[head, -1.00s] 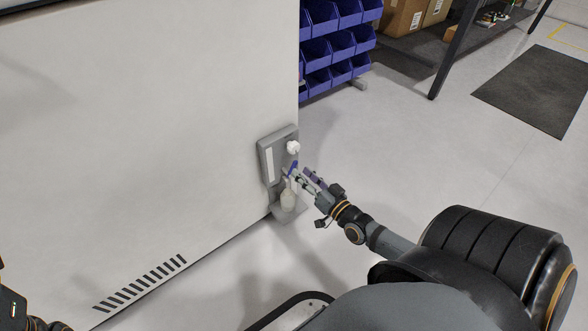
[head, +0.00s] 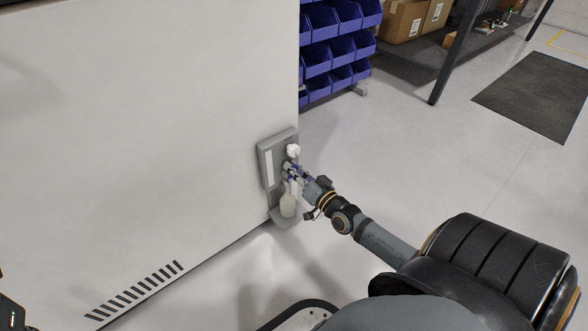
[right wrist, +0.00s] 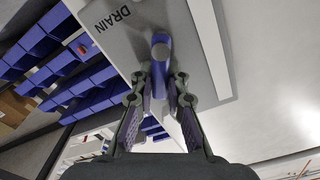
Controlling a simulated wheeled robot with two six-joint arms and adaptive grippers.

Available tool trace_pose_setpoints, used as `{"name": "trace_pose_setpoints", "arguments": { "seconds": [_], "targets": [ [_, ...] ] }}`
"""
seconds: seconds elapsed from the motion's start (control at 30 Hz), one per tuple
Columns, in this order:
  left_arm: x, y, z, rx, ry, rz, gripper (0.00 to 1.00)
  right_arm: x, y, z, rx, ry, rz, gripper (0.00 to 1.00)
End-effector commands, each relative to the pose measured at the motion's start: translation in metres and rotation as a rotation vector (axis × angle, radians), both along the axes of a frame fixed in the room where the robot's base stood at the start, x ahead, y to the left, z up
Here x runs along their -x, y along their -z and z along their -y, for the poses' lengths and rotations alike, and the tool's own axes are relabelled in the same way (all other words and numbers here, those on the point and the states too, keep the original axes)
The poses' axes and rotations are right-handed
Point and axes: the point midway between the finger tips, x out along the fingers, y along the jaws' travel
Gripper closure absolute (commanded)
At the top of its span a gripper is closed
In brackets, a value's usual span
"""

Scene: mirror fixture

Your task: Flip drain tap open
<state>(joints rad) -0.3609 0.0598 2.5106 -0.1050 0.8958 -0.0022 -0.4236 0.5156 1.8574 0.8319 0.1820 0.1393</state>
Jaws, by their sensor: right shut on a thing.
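A grey drain panel (head: 266,160) is mounted on the white wall near its right edge. In the right wrist view the panel (right wrist: 118,45) bears the word DRAIN. The blue tap lever (right wrist: 160,48) stands out from it, between my fingertips. My right gripper (right wrist: 160,80) is shut on the lever. In the head view my right gripper (head: 291,172) is at the panel, below a white knob (head: 293,150), and hides most of the lever. A pale bottle (head: 287,205) stands below the gripper.
The grey ledge (head: 285,220) under the bottle juts from the panel's foot. Blue bins (head: 335,50) stand behind the wall's edge. A shelf with cardboard boxes (head: 405,18) is at the back. The floor to the right is clear, with a dark mat (head: 538,90).

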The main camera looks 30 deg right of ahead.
Motion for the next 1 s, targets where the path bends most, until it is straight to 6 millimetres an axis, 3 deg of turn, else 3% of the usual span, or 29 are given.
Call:
{"name": "trace_pose_setpoints", "arguments": {
  "seconds": [0.13,0.4,0.67,0.7,0.87,1.0],
  "targets": [
    [0.0,-0.003,0.0,0.0,0.0,-0.001,0.6,0.0,-0.002,-0.001,0.023,0.0,0.002,1.0],
    [0.001,-0.018,-0.002,0.008,0.005,0.004,0.6,0.001,-0.005,-0.008,0.233,0.001,0.018,1.0],
    [0.001,-0.017,-0.002,0.009,0.006,0.004,0.6,0.001,-0.003,-0.008,0.248,0.0,0.02,1.0],
    [0.001,-0.017,-0.002,0.009,0.006,0.005,0.6,0.001,-0.003,-0.008,0.247,-0.001,0.02,0.85],
    [0.001,-0.017,-0.002,0.009,0.006,0.005,0.6,0.001,-0.003,-0.008,0.246,0.0,0.019,0.63],
    [0.001,-0.017,-0.002,0.009,0.006,0.005,0.6,0.001,-0.003,-0.008,0.245,0.0,0.019,0.62]
  ]
}}
